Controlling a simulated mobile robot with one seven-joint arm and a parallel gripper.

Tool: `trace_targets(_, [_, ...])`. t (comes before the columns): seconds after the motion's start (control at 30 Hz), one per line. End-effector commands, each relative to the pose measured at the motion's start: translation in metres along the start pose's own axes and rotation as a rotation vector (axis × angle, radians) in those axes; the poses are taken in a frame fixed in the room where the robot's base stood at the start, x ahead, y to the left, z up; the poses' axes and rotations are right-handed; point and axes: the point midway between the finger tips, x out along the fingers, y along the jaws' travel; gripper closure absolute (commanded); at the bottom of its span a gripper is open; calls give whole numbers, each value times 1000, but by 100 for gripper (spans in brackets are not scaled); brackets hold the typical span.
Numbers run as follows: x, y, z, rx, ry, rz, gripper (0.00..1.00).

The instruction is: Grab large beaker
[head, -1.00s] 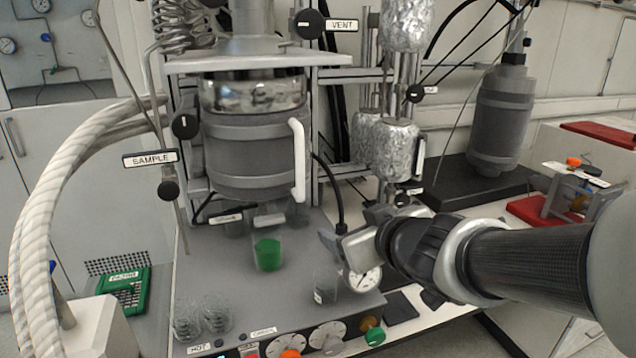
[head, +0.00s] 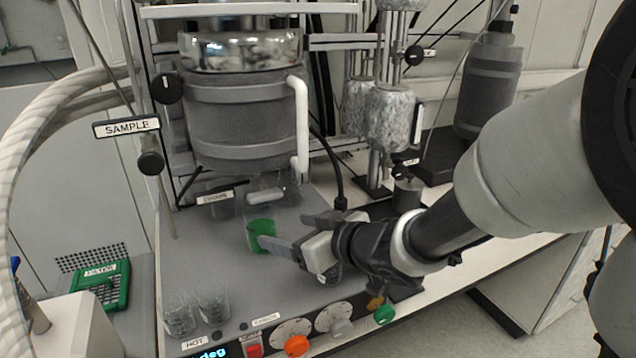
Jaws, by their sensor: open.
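A clear glass beaker with green contents (head: 261,236) stands on the grey bench under the reactor vessel. It looks larger than the small beakers at the front left. My gripper (head: 284,231) is just to its right, open and empty, with its fingers pointing left. The nearer fingertip overlaps the beaker's right side in the head view; I cannot tell whether it touches. Another clear glass vessel (head: 280,186) shows behind it, partly hidden under the reactor.
Two small glass beakers (head: 213,301) stand at the front left. Another small beaker is mostly hidden behind my gripper. The reactor (head: 240,128) with its white handle (head: 299,125) hangs above. Knobs (head: 297,345) line the front edge.

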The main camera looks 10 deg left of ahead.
Motion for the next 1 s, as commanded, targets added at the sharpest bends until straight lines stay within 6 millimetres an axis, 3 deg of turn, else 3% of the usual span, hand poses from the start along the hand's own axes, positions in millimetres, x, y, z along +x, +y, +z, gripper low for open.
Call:
trace_targets(0.1, [22,-1,2,0,0,-3,28])
trace_targets(0.37, [41,-1,1,0,0,-1,28])
trace_targets(0.63, [80,-3,4,0,-1,-1,28])
trace_targets(0.97, [88,-2,2,0,0,1,28])
trace_targets(1.0, [88,-2,2,0,0,1,31])
